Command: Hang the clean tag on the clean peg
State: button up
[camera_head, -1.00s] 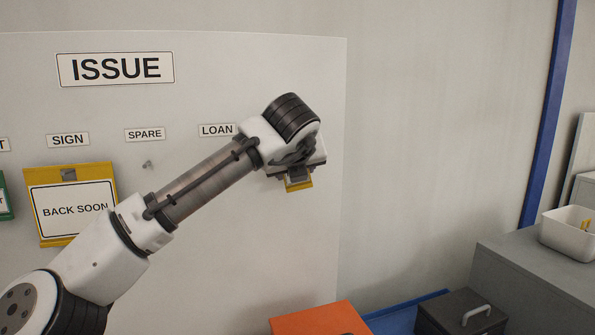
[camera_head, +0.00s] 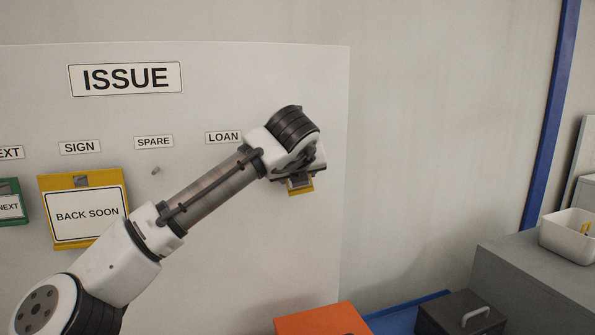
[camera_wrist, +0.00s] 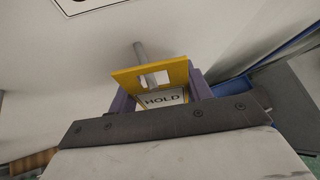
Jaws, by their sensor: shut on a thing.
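My gripper (camera_head: 300,181) is shut on a yellow tag (camera_head: 301,190), at the right part of the board in the head view. In the wrist view the yellow tag (camera_wrist: 128,77) sits between the purple fingers of my gripper (camera_wrist: 161,97), and its white face reads HOLD. A grey peg (camera_wrist: 139,50) stands out from the board and overlaps the tag's hole; I cannot tell whether it passes through. No tag or peg marked CLEAN shows. My arm hides part of the board below LOAN.
The white board (camera_head: 250,100) carries ISSUE, SIGN, SPARE and LOAN labels. A yellow BACK SOON sign (camera_head: 86,182) and a green tag (camera_head: 9,188) hang left. A bare peg (camera_head: 155,171) is below SPARE. An orange box (camera_head: 321,320) and a dark box (camera_head: 458,314) stand low.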

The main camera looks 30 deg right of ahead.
jog(key=shift+w+a, duration=0.15)
jog(key=shift+w, duration=0.4)
jog(key=o, duration=1)
jog(key=b+v, duration=0.1)
jog(key=v, duration=0.3)
jog(key=b+v, duration=0.2)
jog(key=v, duration=0.3)
jog(key=s+d+b+v, duration=0.1)
jog(key=v, duration=0.4)
jog(key=shift+s+a+b, duration=0.1)
jog(key=shift+s+b, duration=0.05)
jog(key=shift+b, duration=0.15)
